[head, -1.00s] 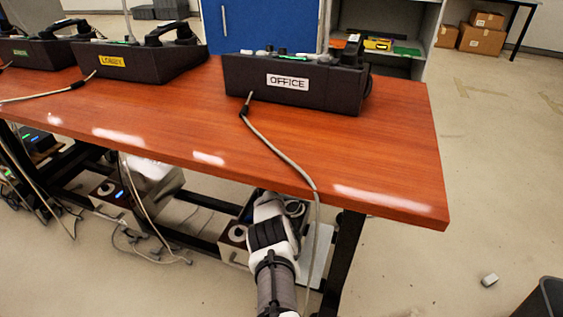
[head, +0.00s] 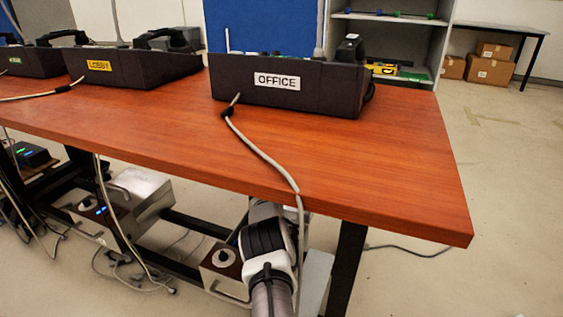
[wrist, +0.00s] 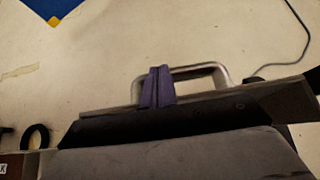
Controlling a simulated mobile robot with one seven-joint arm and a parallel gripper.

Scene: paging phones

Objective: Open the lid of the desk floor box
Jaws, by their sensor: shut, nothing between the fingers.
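In the wrist view, the two purple fingers of my gripper (wrist: 157,87) are together and empty. They overlap the near side of a metal bar handle (wrist: 207,68) in the picture; I cannot tell whether they touch it. The handle rises beyond a dark, slanted plate edge (wrist: 270,98). I cannot tell from these views how far the lid is raised.
The wooden desk (head: 400,175) overhangs my arm, and its black leg (head: 346,265) stands just right of it. A cable (head: 262,152) hangs over the desk edge by my arm. Another floor box (head: 140,190) stands left. The floor (head: 500,160) at right is clear.

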